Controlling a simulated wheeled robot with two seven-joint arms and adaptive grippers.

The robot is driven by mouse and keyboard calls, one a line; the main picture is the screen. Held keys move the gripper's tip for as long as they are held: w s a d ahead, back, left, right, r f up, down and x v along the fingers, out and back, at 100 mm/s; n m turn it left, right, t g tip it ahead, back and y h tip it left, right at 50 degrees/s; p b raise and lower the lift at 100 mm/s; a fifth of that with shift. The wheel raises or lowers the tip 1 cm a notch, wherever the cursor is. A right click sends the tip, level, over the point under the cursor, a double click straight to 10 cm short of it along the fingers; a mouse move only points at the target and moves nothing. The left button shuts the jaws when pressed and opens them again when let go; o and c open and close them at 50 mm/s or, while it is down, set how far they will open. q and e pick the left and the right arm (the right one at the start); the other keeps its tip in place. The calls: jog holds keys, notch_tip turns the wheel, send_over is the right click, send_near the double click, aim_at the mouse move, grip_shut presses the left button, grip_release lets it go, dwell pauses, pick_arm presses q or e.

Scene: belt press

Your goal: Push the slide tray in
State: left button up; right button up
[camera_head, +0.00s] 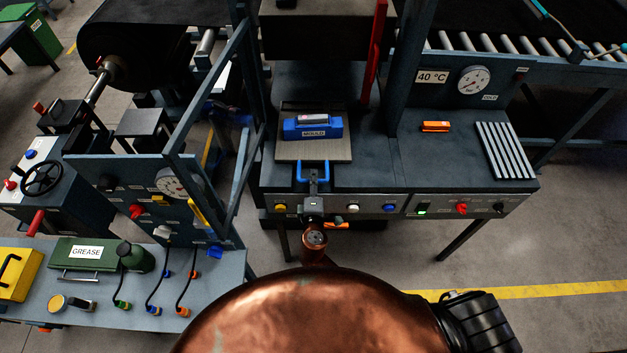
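The slide tray (287,152) is a flat tan plate on the press bed in the middle of the camera_head view. A blue block labelled MOULD (326,131) sits on it, towards its far part. A blue U-shaped handle (298,174) sticks out at the tray's near side. My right gripper (313,174) comes from below, and its narrow dark fingers lie over the middle of the handle. They look close together, but whether they grip the bar is too small to tell. My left gripper is not in view.
The press frame has a red lever (375,45) to the right above the tray. An orange block (436,127) and a ribbed plate (504,150) lie on the bench at right. The front panel (380,205) carries several knobs. A bench with a grease box (85,254) stands left.

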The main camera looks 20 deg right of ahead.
grip_shut()
dwell(0.3)
dwell(0.5)
